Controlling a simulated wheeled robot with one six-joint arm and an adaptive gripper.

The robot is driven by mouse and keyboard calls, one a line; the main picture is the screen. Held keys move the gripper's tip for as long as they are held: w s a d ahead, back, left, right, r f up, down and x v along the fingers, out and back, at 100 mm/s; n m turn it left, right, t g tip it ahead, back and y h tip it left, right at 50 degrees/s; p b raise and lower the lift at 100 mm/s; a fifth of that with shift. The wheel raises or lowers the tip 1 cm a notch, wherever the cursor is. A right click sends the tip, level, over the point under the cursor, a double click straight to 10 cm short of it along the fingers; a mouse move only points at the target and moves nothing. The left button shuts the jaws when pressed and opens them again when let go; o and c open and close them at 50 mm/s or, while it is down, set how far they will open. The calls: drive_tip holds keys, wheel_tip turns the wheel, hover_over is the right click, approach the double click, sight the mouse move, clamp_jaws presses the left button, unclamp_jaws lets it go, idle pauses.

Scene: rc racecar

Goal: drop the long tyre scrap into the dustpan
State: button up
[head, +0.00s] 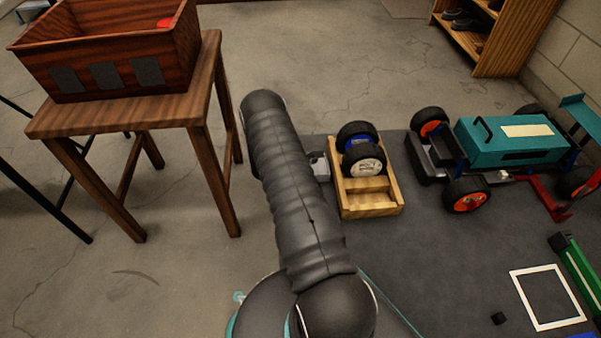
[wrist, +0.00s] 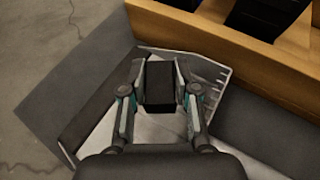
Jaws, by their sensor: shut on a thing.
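In the wrist view my gripper (wrist: 160,70) is shut on the long tyre scrap (wrist: 160,90), a black block between the two fingers. The dustpan (wrist: 102,135), pale metal with a dark strip along its left side and a ridged right part, lies below the gripper. The scrap appears over the pan; whether it touches the pan cannot be told. In the head view my arm hides the gripper and the scrap. A small pale part, probably the dustpan (head: 319,167), shows just right of the arm.
A wooden tray (head: 371,212) with wheels stands right beside the dustpan. The teal racecar (head: 507,140) is farther right. A small black piece (head: 498,318) lies on the mat near a white square frame (head: 547,298). A wooden stool (head: 130,112) carrying a red-brown box (head: 105,55) stands left.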

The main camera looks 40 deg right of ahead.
drive_tip(key=o, duration=0.9)
drive_tip(key=shift+a+r, duration=0.1)
drive_tip(key=v, duration=0.7)
drive_tip(key=shift+a, duration=0.2)
